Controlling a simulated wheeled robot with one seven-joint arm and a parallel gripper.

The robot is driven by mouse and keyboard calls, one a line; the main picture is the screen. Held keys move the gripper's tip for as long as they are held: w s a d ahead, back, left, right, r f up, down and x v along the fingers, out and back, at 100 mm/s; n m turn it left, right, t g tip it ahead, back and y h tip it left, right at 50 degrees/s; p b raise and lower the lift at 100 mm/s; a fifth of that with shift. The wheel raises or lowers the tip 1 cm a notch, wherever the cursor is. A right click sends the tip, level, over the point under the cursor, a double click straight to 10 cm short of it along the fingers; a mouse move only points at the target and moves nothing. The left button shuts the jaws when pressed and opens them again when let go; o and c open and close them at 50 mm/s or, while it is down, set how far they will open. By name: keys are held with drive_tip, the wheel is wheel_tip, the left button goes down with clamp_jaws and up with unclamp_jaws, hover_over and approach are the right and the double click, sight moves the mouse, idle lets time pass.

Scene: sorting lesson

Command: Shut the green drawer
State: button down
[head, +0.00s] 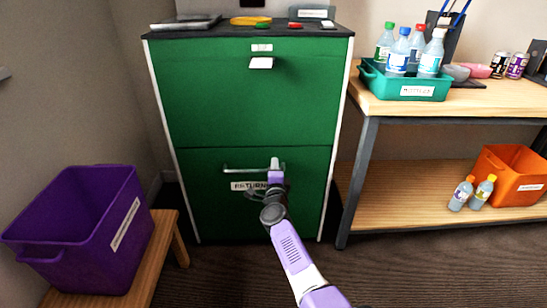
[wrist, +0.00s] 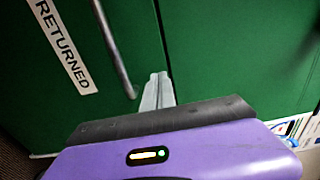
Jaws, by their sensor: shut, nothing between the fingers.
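The green cabinet (head: 255,100) stands straight ahead with a large upper front and a lower drawer (head: 210,215). The lower drawer has a metal bar handle (head: 238,168) and a label reading RETURNED; the label (wrist: 62,45) and handle (wrist: 113,45) also show in the wrist view. The lower front looks about flush with the upper one; I cannot tell whether a small gap remains. My gripper (head: 275,163) is shut and empty, at the right end of the handle. In the wrist view its fingertips (wrist: 158,88) point at the seam between the fronts; contact is unclear.
A purple bin (head: 75,225) sits on a low wooden bench at left. At right, a wooden shelf table (head: 440,100) holds a teal tray (head: 372,80) of bottles, with an orange bin (head: 510,180) below. Dark floor is clear before the cabinet.

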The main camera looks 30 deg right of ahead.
drive_tip(key=p+v, duration=0.4)
drive_tip(key=v, duration=0.4)
drive_tip(key=shift+a, duration=0.1)
drive_tip(key=s+a+r+n+t+y, duration=0.1)
drive_tip(key=s+a+r+n+t, duration=0.2)
drive_tip(key=r+n, duration=0.4)
drive_tip(key=s+a+r+n+g+y, duration=0.1)
drive_tip(key=s+a+n+y, duration=0.35)
drive_tip(key=s, duration=1.25)
drive_tip(key=s+a+n+g+y, duration=0.15)
drive_tip(key=s+a+n, duration=0.45)
drive_tip(key=s, duration=1.1)
drive_tip(key=s+a+r+n+g+y, duration=0.1)
drive_tip(key=s+a+n+y, duration=0.15)
drive_tip(key=s+n, duration=0.95)
drive_tip(key=s+r+m+p, duration=0.2)
drive_tip(key=r+p, duration=0.9)
drive_tip(key=s+r+m+p, duration=0.3)
drive_tip(key=r+p, duration=0.7)
drive_tip(key=p, duration=0.1)
drive_tip(key=shift+a+r, duration=0.3)
drive_tip(key=shift+r, duration=0.1)
